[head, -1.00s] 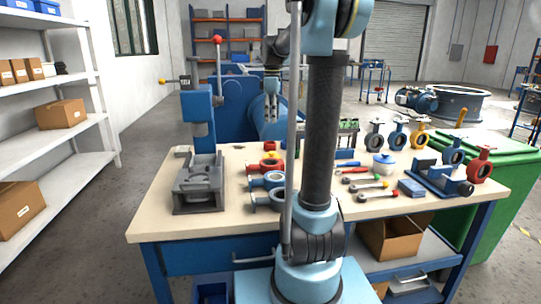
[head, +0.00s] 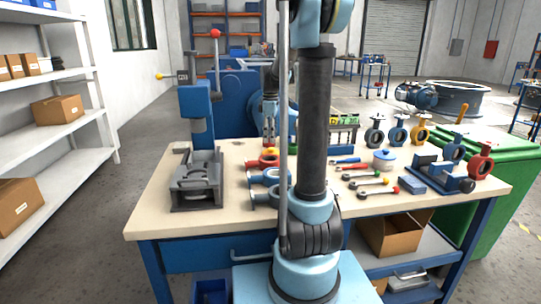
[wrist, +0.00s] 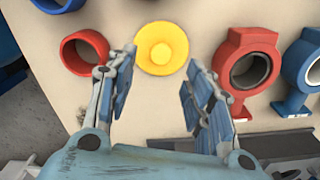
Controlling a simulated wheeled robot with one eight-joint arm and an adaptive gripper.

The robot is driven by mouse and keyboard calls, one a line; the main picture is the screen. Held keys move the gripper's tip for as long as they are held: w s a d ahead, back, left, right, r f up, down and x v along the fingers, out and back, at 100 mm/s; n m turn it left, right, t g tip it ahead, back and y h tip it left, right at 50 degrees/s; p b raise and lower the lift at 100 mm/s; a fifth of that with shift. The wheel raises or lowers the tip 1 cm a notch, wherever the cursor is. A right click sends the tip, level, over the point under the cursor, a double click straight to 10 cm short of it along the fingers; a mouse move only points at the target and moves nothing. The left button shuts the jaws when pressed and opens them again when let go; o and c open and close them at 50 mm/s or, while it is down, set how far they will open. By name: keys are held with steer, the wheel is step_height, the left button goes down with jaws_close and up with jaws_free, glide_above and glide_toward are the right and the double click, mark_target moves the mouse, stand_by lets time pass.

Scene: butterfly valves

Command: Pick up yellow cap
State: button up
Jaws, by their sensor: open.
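The yellow cap (wrist: 161,48) is a round disc with a raised centre, lying on the pale bench top in the wrist view. My gripper (wrist: 159,66) is open, with one finger on each side of the cap's near edge. The cap lies between and slightly beyond the fingertips, and the gripper holds nothing. I cannot tell how high the fingertips are above the bench. In the head view my gripper (head: 268,136) is small, low over the back of the bench beside my arm, and the cap cannot be made out clearly there.
In the wrist view, a red ring (wrist: 70,66) lies close beside the left finger. A red valve body (wrist: 229,73) lies close to the right finger, with a blue one (wrist: 294,82) beyond. In the head view, a grey vise-like fixture (head: 198,184) stands left on the bench (head: 160,222).

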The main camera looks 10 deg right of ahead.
mark_target(271, 148)
steer(key=shift+d+f, duration=0.2)
steer(key=shift+f, duration=2.65)
steer(key=c, duration=1.1)
